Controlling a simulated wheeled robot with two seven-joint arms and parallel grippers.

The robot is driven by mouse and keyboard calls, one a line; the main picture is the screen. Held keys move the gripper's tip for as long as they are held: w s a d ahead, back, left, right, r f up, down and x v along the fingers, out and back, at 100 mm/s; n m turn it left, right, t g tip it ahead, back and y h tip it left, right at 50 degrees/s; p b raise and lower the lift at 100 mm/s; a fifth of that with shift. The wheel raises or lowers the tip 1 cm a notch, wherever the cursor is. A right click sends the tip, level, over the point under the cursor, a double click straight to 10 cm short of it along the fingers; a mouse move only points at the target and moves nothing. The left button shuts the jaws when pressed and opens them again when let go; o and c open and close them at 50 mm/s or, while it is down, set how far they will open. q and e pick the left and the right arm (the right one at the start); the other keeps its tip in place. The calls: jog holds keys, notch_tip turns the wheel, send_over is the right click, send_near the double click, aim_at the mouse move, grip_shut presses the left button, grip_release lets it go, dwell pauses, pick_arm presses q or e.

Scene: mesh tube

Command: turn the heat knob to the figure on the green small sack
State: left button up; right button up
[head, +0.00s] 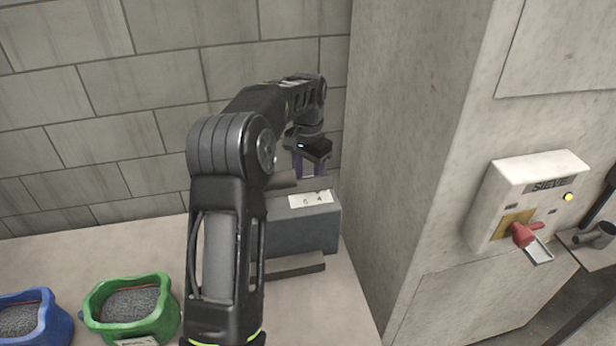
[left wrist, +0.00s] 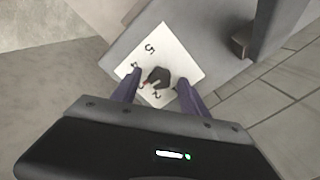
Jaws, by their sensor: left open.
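The heat knob (left wrist: 158,77) is small and dark with a red mark, on a white dial plate (left wrist: 172,43) with figures; a 5, a 4 and a 2 are readable. The red mark faces lower left in that view. My left gripper (left wrist: 159,80) is open, its purple fingers either side of the knob; I cannot tell whether they touch it. In the head view the left gripper (head: 310,168) hangs over the grey box (head: 318,235) that bears the plate. The green small sack (head: 170,318) stands open at lower left, its label cut off and unreadable. My right gripper is not in view.
A blue sack (head: 50,325) stands left of the green one. A concrete pillar (head: 415,130) rises right of the grey box. Beyond it is a white switch box (head: 545,170) with a red lever (head: 522,235). A block wall stands behind.

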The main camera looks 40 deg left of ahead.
pick_arm(q)
jog(key=shift+r, duration=0.1)
notch_tip(320, 180, up, 5)
jog(key=shift+d+r+b, duration=0.1)
jog(key=shift+r+b, duration=0.1)
jog(key=shift+b, duration=0.15)
jog(key=shift+r+p, duration=0.5)
jog(key=shift+r, duration=0.5)
